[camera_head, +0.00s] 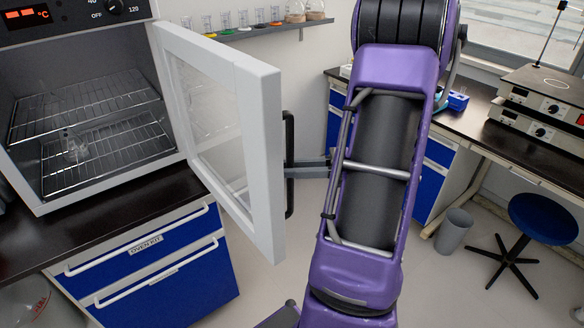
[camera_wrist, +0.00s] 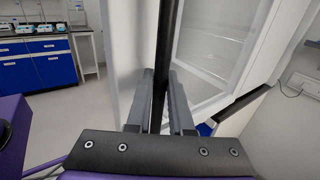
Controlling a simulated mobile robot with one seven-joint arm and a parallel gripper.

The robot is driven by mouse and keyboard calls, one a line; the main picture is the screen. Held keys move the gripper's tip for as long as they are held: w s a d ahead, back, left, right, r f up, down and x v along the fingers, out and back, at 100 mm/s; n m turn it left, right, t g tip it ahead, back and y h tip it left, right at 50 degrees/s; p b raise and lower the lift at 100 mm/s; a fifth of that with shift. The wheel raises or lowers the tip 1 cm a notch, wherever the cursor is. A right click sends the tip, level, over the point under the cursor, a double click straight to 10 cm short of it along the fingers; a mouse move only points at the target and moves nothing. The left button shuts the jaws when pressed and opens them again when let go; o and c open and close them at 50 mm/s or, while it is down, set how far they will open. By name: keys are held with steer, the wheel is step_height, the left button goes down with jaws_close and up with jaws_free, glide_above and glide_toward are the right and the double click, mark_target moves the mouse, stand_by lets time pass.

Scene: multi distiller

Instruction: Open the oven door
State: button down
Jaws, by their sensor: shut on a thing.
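The oven (camera_head: 90,110) stands at the left of the head view with its white-framed glass door (camera_head: 262,150) swung wide open. The black door handle (camera_head: 290,160) is upright on the door's outer face. My gripper (camera_head: 292,171) reaches it from the right and is shut on it. In the wrist view the two grey fingers of my gripper (camera_wrist: 161,100) stand on either side of the dark handle bar (camera_wrist: 172,50). The door (camera_wrist: 140,50) is behind the bar.
A counter with blue drawers (camera_head: 170,270) is below the oven. A wall shelf (camera_head: 270,30) carries several glass vessels. At the right are a bench with instruments (camera_head: 545,105), a grey bin (camera_head: 454,230) and a blue stool (camera_head: 543,217). Floor between is clear.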

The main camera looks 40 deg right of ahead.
steer(key=shift+w+d, duration=0.2)
steer(key=shift+d, duration=0.1)
stand_by(0.4)
steer(key=c, duration=0.8)
jaws_free()
steer(key=v, duration=1.7)
steer(key=shift+d, duration=0.3)
